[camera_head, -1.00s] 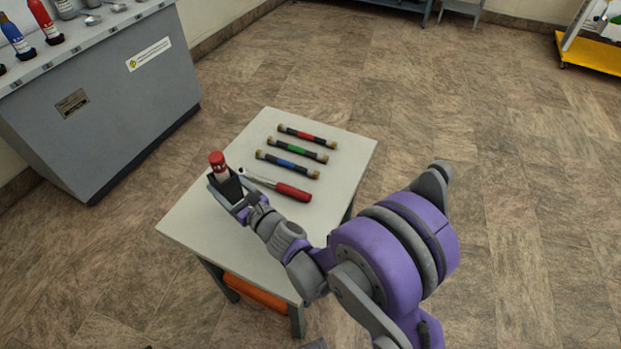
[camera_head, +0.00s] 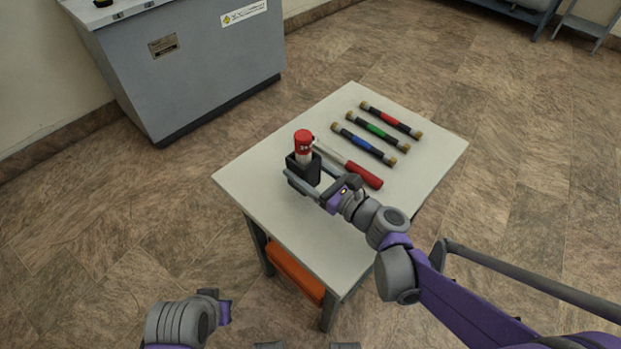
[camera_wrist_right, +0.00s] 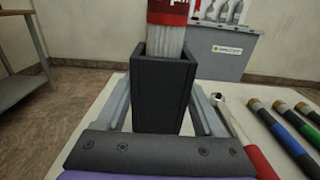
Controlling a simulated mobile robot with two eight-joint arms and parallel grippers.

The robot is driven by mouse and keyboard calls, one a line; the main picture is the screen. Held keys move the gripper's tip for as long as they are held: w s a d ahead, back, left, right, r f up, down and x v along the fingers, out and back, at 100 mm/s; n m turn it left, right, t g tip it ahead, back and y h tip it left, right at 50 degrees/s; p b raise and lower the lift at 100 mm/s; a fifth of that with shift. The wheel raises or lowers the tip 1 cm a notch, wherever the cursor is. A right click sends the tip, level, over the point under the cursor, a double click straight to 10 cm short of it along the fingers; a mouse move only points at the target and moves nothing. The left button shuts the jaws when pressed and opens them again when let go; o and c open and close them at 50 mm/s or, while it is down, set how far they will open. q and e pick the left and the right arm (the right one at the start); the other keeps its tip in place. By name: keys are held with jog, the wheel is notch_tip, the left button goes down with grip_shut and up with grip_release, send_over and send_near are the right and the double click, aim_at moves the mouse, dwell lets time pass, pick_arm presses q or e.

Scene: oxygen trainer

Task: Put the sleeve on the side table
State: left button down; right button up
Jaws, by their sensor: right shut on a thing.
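The sleeve (camera_head: 303,170) is a dark, square, open-topped holder. A white cylinder with a red top (camera_head: 303,142) stands upright in it. My right gripper (camera_head: 304,178) is shut on the sleeve, with a grey finger along each side. In the right wrist view the sleeve (camera_wrist_right: 162,95) sits upright between the fingers. It is over the left part of the pale side table (camera_head: 262,190); I cannot tell whether its base touches the top. Part of my left arm shows at the bottom left of the head view, but no left fingertips are clear.
A red-handled tool (camera_head: 362,173) lies just right of the sleeve. Beyond it lie rods with blue (camera_head: 362,144), green (camera_head: 377,131) and red (camera_head: 391,119) bands. The tabletop's front part is clear. A grey cabinet (camera_head: 200,70) stands behind, across a floor gap.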

aim_at(313, 186)
jog(key=shift+f+b, duration=0.65)
jog(key=shift+f, duration=1.4)
jog(key=shift+f, duration=0.25)
jog(key=o, duration=1.4)
jog(key=shift+r, duration=0.15)
jog(key=shift+s+d+r, duration=0.1)
jog(key=shift+d+r, duration=0.05)
jog(key=p+v, duration=0.1)
jog(key=v, duration=1)
jog(key=shift+s+d, duration=0.2)
jog(key=shift+s, duration=0.05)
